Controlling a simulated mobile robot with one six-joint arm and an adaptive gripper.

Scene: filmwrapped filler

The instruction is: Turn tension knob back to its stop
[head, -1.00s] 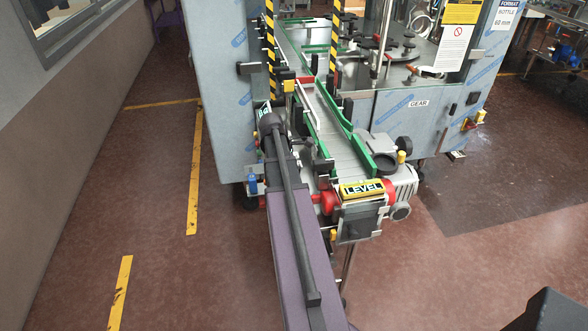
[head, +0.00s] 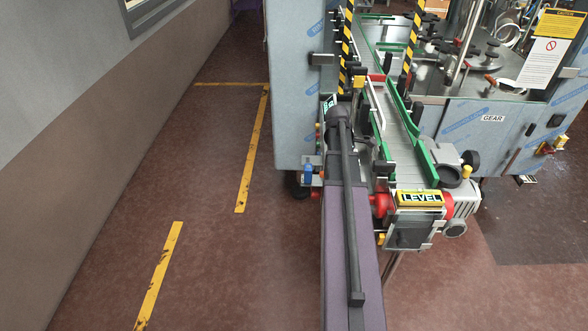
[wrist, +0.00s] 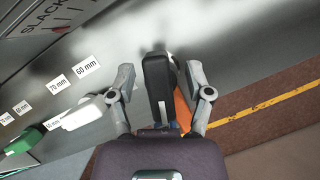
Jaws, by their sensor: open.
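In the wrist view, my gripper (wrist: 160,72) is open, with one finger on each side of an upright black piece (wrist: 157,90). This black piece looks like the tension knob, but its full shape and its mount are partly hidden. Gaps show between it and both fingers, and I cannot tell whether either touches it. A sign reading "SLACK" (wrist: 47,16) is at the upper left. In the head view, my arm reaches toward the left side of the conveyor (head: 391,108), and the fingers and the knob cannot be made out there.
Size labels, such as "60 mm" (wrist: 87,66), line the grey panel. A white part (wrist: 82,112) and a green block (wrist: 25,140) are at the left. An orange piece (wrist: 181,108) is behind the black one. The "LEVEL" box (head: 419,198) ends the conveyor. Floor at left (head: 200,160) is clear.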

